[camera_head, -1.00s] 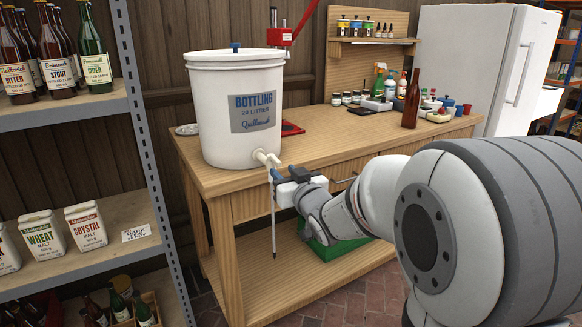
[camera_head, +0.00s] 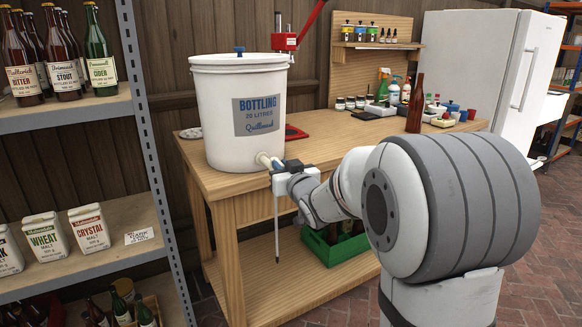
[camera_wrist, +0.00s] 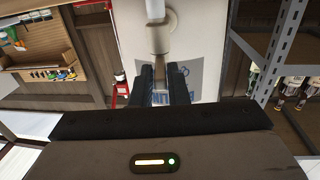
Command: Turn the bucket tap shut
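The white bottling bucket (camera_head: 239,105) stands upright on the bench's left end, label facing me. Its pale tap (camera_head: 265,160) sticks out low on the front right. A bit of blue (camera_head: 278,164), which looks like the tap lever, shows at the gripper. A thin wand (camera_head: 276,230) hangs below. My gripper (camera_head: 283,178) is at the tap. In the wrist view, my gripper (camera_wrist: 163,72) has two dark fingers with a gap between them, right by the tap (camera_wrist: 160,38). The bucket label shows behind them. Any contact with the lever, and its exact angle, are hidden.
The wooden bench (camera_head: 345,142) carries a brown bottle (camera_head: 415,104) and small jars. A red capper (camera_head: 285,42) stands behind the bucket. A metal shelf (camera_head: 143,130) with bottles and malt boxes is close on the left. A green crate (camera_head: 335,248) sits below the bench.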

